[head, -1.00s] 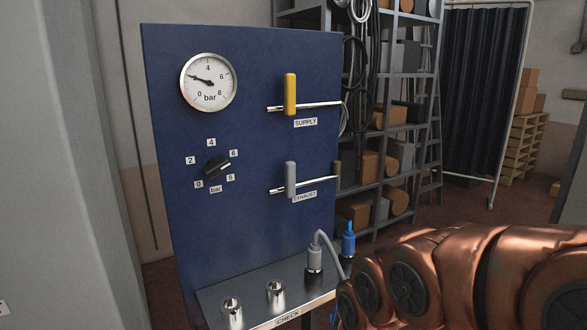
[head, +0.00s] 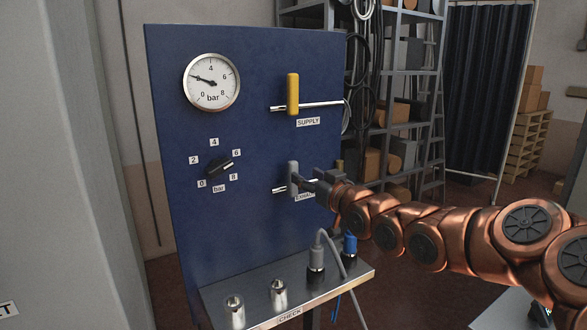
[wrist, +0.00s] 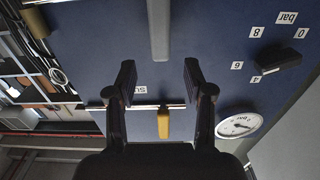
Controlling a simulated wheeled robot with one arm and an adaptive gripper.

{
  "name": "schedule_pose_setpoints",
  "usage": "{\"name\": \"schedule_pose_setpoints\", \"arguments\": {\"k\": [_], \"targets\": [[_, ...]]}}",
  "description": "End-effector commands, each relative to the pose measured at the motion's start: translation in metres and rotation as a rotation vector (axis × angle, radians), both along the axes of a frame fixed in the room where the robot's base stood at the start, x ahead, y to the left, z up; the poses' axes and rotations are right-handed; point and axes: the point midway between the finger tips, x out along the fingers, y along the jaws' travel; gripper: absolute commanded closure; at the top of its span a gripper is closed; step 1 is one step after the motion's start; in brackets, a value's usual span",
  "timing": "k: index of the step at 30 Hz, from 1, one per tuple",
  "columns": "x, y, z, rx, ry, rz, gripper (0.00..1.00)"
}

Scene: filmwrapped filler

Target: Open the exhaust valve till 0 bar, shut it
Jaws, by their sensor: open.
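The grey exhaust valve handle (head: 293,178) stands upright, crosswise to its horizontal pipe, on the blue panel. My gripper (head: 310,181) is at its right side in the head view, partly covering the pipe and the EXHAUST label. In the wrist view, which looks upside down, my gripper (wrist: 158,78) has its two dark fingers spread wide. The grey handle (wrist: 158,28) lies in line with the gap between them, beyond the tips. The fingers do not appear to touch it. The pressure gauge (head: 211,82) has its needle at about 2 bar.
The yellow supply handle (head: 293,94) stands upright above the exhaust valve. A black selector knob (head: 219,165) sits at the left. A metal shelf (head: 287,298) with sockets and cable plugs juts out below. Storage racks (head: 412,100) stand behind the panel at right.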

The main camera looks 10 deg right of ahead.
Motion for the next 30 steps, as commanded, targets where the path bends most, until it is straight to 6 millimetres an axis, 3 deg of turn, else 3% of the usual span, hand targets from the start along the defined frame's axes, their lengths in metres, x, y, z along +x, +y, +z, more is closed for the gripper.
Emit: {"name": "schedule_pose_setpoints", "arguments": {"k": [18,30], "targets": [[0.062,0.021,0.001,-0.001,0.003,0.002,0.48],[0.072,0.024,0.0,-0.001,0.002,0.001,0.48]]}}
